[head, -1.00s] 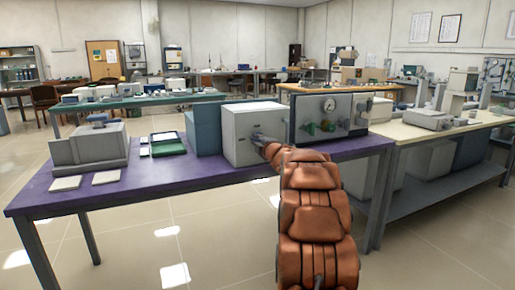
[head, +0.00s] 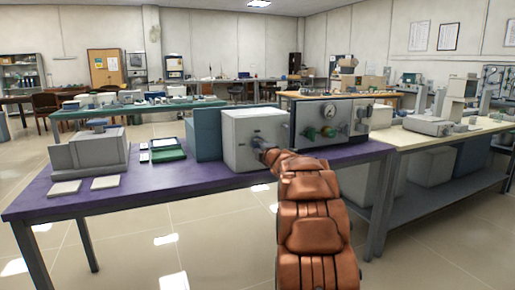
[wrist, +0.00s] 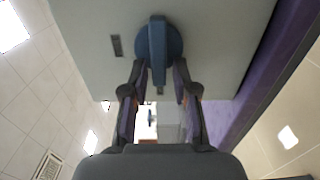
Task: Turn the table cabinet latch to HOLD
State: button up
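The table cabinet (head: 240,150) is a light grey box on the purple table (head: 120,185). Its latch (wrist: 158,45) is a blue bar handle on a round blue base on the grey front, and the bar points straight along the wrist picture's vertical. My gripper (wrist: 159,70) is open, with one fingertip on each side of the lower part of the bar. A small gap seems to show on both sides. In the head view my gripper (head: 263,150) is at the cabinet front, and my arm hides part of it and most of the latch.
Grey equipment (head: 95,152) and two white tiles (head: 105,183) are farther left. A small dark plate (wrist: 116,46) is beside the latch.

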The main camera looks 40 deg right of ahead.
jog(key=shift+o, duration=0.7)
jog(key=v, duration=1.2)
dwell(0.4)
